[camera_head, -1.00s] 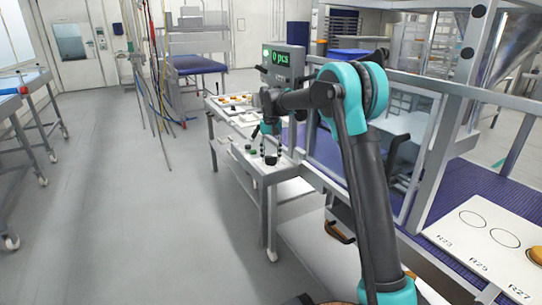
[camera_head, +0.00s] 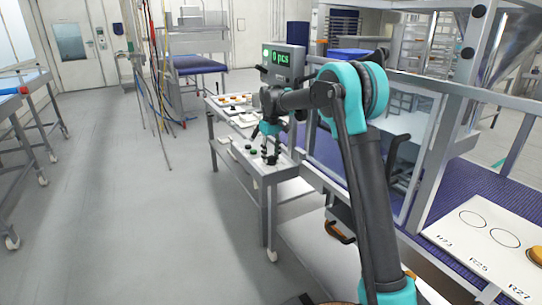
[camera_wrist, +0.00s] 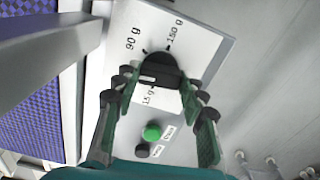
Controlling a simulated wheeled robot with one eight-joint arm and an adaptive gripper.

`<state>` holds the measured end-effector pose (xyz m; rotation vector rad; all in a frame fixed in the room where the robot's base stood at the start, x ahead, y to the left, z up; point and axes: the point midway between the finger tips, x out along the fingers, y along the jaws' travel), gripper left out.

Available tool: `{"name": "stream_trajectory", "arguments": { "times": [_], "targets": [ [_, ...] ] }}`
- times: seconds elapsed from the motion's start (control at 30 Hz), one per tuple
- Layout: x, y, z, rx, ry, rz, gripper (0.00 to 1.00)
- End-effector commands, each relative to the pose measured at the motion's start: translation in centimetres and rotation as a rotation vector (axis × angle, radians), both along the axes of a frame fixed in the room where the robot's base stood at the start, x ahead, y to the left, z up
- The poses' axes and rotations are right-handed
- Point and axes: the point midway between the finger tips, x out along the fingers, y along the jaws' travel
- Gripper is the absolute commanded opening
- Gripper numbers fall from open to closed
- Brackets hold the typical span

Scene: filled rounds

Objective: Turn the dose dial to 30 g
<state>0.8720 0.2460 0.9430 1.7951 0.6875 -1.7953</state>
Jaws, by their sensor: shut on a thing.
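The dose dial (camera_wrist: 160,72) is a black knob on a pale plate (camera_wrist: 190,28) in the wrist view. The plate carries the marks 90 g, 150 g and 15 g; a 30 g mark cannot be made out. A small pale mark shows on the knob's lower left, but where the dial points is not clear. My gripper (camera_wrist: 162,82) has one finger on each side of the knob and is shut on it. In the head view my gripper (camera_head: 270,152) is low over the near end of the side table, where the dial is mostly hidden by the fingers.
A green button (camera_wrist: 152,131) and a smaller black one (camera_wrist: 142,150) sit close to the dial. A display (camera_head: 283,62) reads 0 pcs.

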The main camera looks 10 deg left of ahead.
Motion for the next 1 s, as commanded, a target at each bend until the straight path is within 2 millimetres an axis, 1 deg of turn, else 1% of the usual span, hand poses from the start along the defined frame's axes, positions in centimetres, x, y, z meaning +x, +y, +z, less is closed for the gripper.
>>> {"name": "stream_trajectory", "arguments": {
  "times": [0.2,0.5,0.73,1.0],
  "targets": [
    [0.0,0.0,0.02,0.0,0.0,0.172,0.12],
    [0.01,-0.01,0.02,0.0,0.0,0.329,0.12],
    [0.01,0.0,0.02,0.0,0.0,0.379,0.12],
    [0.02,-0.01,0.02,0.0,0.0,0.387,0.12]
  ]
}}
